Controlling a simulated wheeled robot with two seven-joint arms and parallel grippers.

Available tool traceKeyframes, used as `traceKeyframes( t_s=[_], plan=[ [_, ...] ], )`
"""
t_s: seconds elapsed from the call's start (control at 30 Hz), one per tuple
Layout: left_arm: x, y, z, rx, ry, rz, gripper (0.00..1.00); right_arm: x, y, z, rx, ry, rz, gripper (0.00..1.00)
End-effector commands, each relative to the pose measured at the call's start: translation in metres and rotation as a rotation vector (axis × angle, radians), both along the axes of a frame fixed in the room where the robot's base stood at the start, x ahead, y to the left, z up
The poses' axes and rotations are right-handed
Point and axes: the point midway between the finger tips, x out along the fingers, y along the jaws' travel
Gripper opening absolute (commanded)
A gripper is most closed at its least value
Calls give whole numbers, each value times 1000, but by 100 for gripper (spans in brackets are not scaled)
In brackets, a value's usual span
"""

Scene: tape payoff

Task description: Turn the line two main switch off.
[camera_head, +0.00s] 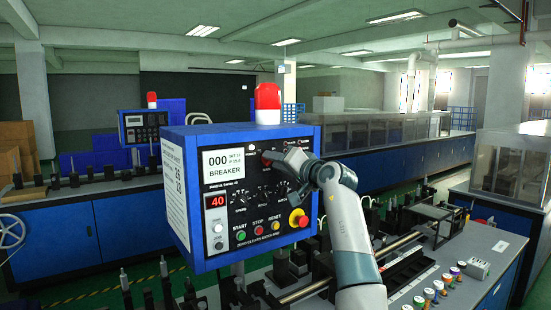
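A blue control box (190,250) with a dark front panel stands in the middle, with a white label reading BREAKER (227,163) and a red lamp (268,103) on top. A small red part (266,160), possibly the main switch, shows at the panel's upper middle, partly hidden by my gripper.
The panel also carries a red 40 display (215,200), several knobs, a green START button (241,236) and a red-and-yellow stop button (298,218). Another control box (143,126) stands farther back left. Several coloured spools (438,287) lie at lower right.

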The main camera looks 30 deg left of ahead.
Motion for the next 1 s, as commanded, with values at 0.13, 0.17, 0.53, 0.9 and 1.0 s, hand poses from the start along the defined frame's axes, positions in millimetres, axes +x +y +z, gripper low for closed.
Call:
traceKeyframes(
  t_s=[0.13, 0.17, 0.53, 0.9, 1.0],
  plan=[
    [0, 1, 0, 0, 0, 0, 28, 0, 0, 0, 0, 1, 0, 31],
    [0, 1, 0, 0, 0, 0, 28, 0, 0, 0, 0, 1, 1, 31],
    [0, 1, 0, 0, 0, 0, 0, -1, -1, 0, -1, 2, 1, 31],
    [0, 2, -2, -16, -43, 1, 0, -1, -1, -8, -1, 2, 1, 31],
    [0, 2, -3, -33, -81, 2, 0, -1, -1, -14, -1, 2, 1, 31]
  ],
)
